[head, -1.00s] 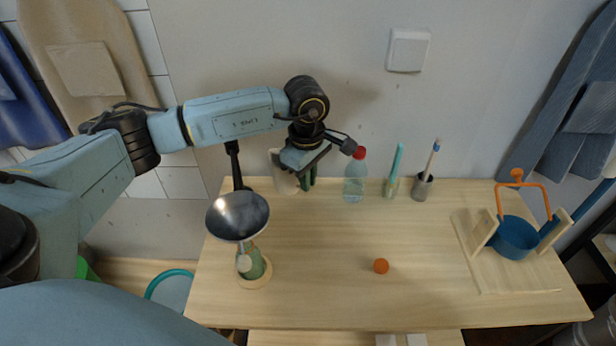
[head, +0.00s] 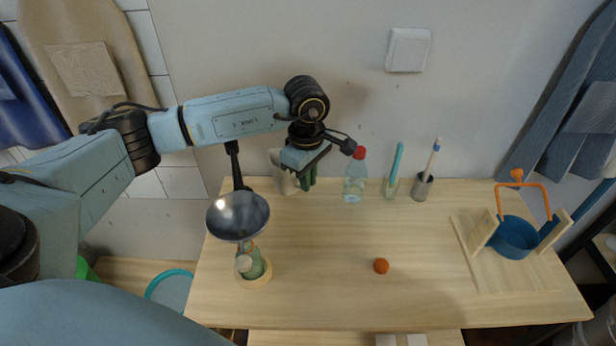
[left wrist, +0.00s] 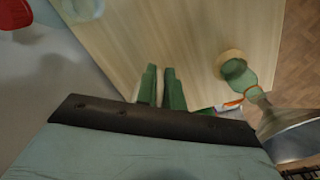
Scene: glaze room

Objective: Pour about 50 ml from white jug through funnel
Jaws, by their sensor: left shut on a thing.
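The white jug (head: 282,173) stands at the back left of the table, partly hidden by my left gripper. My left gripper (head: 307,180) has green fingers and is shut at the jug's right side, seemingly on its handle; the exact grip is hidden. In the left wrist view the green fingers (left wrist: 161,88) point over the table and the jug is mostly hidden. The grey metal funnel (head: 238,215) is held on a black stand (head: 235,165) above a green bottle (head: 254,264) on a round wooden base. The funnel also shows in the left wrist view (left wrist: 285,122). My right gripper is out of view.
A clear bottle with red cap (head: 355,178), a glass with a teal stick (head: 391,187) and a metal cup with a brush (head: 423,187) line the back. An orange ball (head: 381,266) lies mid-table. The table's middle is mostly clear.

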